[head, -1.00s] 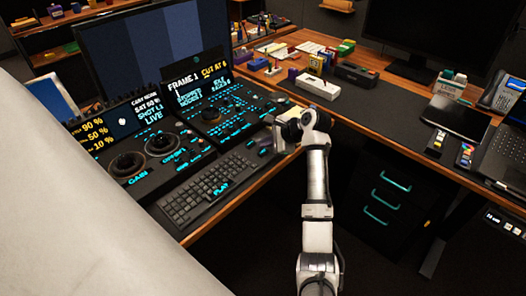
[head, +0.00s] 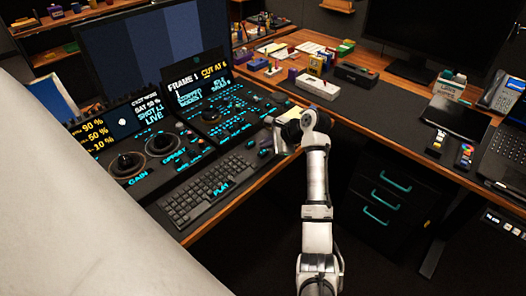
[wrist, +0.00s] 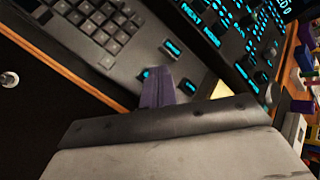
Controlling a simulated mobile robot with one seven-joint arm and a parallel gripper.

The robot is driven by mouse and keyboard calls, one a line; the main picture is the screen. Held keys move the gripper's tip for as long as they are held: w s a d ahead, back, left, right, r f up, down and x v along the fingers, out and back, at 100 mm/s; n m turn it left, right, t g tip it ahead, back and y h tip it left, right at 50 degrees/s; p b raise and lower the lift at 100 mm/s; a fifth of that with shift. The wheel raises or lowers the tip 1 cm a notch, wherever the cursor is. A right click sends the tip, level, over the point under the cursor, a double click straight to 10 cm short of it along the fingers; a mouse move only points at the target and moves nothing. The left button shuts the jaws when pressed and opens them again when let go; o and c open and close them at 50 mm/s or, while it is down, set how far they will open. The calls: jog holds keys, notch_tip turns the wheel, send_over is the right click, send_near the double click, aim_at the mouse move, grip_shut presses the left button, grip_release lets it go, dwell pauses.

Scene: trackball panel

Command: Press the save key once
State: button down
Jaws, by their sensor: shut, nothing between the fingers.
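The control panel (head: 190,140) lies on the desk with lit cyan markings. I cannot read a save label on any key. Two separate dark keys with cyan markings sit beside the keyboard in the wrist view: one upper key (wrist: 173,48) and one lower key (wrist: 146,74). My gripper (wrist: 158,78) is shut and empty, with its purple-grey fingertips over or beside the lower key. They partly cover it, and I cannot tell whether they touch it. In the head view my wrist hides most of the fingers at the panel's right end.
The keyboard (head: 210,190) lies left of my gripper, along the desk's front edge. Small coloured items and a white box (head: 317,87) stand farther right. Monitors rise behind the panel.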

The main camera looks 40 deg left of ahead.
jog(key=shift+f, duration=0.1)
jog(key=shift+f, duration=0.25)
jog(key=shift+f+p, duration=0.4)
jog(key=shift+f, duration=0.15)
dwell(0.8)
jog(key=shift+r+p, duration=0.95)
jog(key=shift+p, duration=0.4)
notch_tip(320, 180, up, 5)
jog(key=p, duration=0.5)
jog(key=shift+p, duration=0.35)
